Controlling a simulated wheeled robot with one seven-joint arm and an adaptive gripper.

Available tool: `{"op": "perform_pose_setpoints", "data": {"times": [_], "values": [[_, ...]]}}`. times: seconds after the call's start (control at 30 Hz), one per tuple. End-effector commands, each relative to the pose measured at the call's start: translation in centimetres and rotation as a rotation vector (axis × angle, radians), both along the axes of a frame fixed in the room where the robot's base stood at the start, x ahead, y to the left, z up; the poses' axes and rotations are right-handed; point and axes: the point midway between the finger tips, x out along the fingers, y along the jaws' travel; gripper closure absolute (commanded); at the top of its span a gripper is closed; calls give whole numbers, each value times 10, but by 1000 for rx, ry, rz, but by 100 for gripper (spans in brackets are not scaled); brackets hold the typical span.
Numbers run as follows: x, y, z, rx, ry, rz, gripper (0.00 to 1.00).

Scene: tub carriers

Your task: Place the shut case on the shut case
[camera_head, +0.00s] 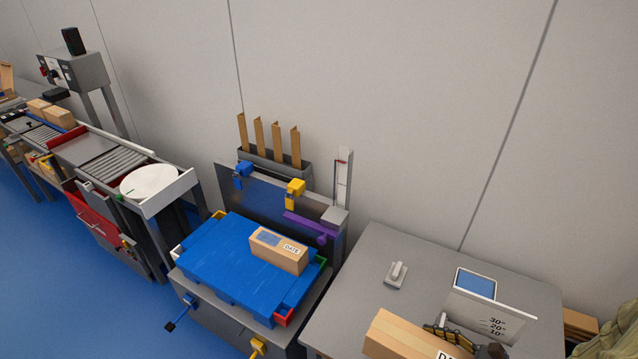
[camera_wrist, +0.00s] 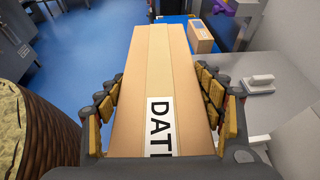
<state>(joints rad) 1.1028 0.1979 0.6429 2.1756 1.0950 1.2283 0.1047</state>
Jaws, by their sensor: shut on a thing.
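My gripper (camera_head: 447,337) is at the bottom right of the head view, over the grey table. It is shut on a brown cardboard case (camera_head: 395,335) with a taped top and a white DATE label. In the wrist view this held case (camera_wrist: 150,75) lies between both padded fingers, its flaps closed. A second shut cardboard case (camera_head: 270,251), also labelled DATE, lies on the blue platform (camera_head: 213,259). It shows beyond the held case in the wrist view (camera_wrist: 200,38). The two cases are apart. The held case's underside is hidden.
The grey table (camera_head: 345,310) bears a small white-handled tool (camera_head: 396,273) and an upright panel (camera_head: 483,315) with a blue screen. A clamp bar with blue, yellow and purple parts stands behind the platform. A roller conveyor (camera_head: 110,162) is at left.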

Motion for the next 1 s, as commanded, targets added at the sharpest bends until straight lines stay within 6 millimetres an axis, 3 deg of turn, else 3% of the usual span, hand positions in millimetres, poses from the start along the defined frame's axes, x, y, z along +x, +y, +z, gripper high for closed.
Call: {"op": "perform_pose_setpoints", "data": {"times": [0.47, 0.8, 1.0], "values": [[122, 22, -5, -10, -16, -150, 93], [203, 58, -10, -4, -15, -276, 93], [238, 81, -13, 6, -8, -345, 93]]}}
